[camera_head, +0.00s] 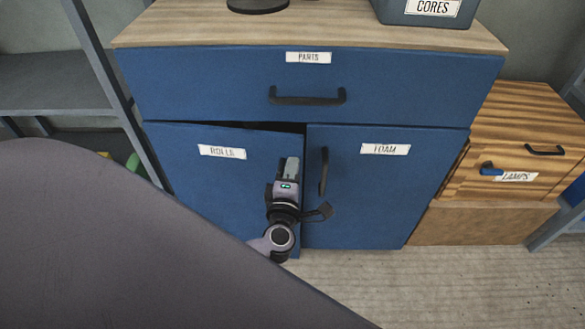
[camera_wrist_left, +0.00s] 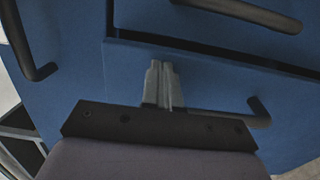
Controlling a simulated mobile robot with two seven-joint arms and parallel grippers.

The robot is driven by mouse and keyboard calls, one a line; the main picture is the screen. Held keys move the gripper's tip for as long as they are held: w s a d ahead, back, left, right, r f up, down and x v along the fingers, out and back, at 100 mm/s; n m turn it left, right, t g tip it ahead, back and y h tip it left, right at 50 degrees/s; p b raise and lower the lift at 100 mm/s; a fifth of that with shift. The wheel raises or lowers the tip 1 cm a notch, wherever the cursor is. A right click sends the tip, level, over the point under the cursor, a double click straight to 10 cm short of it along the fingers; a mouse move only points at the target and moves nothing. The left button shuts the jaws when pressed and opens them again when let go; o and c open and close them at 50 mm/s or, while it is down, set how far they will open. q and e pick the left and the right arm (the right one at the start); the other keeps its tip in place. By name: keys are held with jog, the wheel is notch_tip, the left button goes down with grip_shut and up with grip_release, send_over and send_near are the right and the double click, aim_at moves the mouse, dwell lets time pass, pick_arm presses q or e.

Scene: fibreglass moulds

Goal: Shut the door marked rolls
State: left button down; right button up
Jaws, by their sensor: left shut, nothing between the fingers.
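The blue door marked rolls (camera_head: 205,185) is the left lower door of the cabinet in the head view. It stands slightly ajar, with a dark wedge of gap along its top toward the right. My left gripper (camera_head: 290,164) is in front of that door's right side, near the edge beside the foam door. Its fingers are shut with nothing between them. In the left wrist view the closed fingers (camera_wrist_left: 163,84) point at a blue panel close ahead; I cannot tell whether they touch it. The rolls door's handle is hidden in the head view. My right gripper is not in view.
The door marked foam (camera_head: 385,200), with a black handle (camera_head: 323,172), is closed at the right. The parts drawer (camera_head: 220,80) above is shut. A wooden lamps box (camera_head: 515,140) stands at the right. Shelving (camera_head: 60,80) stands close at the left.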

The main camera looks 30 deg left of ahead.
pick_arm(q)
jog(key=w, duration=0.1)
jog(key=w+a+n+y, duration=0.1)
jog(key=w+g+y, duration=0.1)
jog(key=w, duration=0.1)
jog(key=shift+w+a, duration=0.1)
jog(key=shift+a, duration=0.25)
jog(key=shift+w+a+r+n+b, duration=0.25)
jog(key=shift+n+b, duration=0.05)
jog(key=shift+a, duration=0.1)
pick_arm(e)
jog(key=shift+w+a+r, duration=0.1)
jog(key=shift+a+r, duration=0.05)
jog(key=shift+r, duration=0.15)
pick_arm(q)
jog(key=shift+s, duration=0.15)
jog(key=p, duration=0.3)
send_near(295, 152)
jog(key=shift+w+a+f, duration=0.35)
jog(key=shift+w+f, duration=0.05)
jog(key=shift+w, duration=0.25)
jog(key=shift+w+a+f, duration=0.3)
jog(key=shift+w+f, duration=0.1)
jog(key=shift+w, duration=0.2)
jog(key=shift+w+a+f, duration=0.35)
jog(key=shift+w+f, duration=0.05)
jog(key=shift+w, duration=0.25)
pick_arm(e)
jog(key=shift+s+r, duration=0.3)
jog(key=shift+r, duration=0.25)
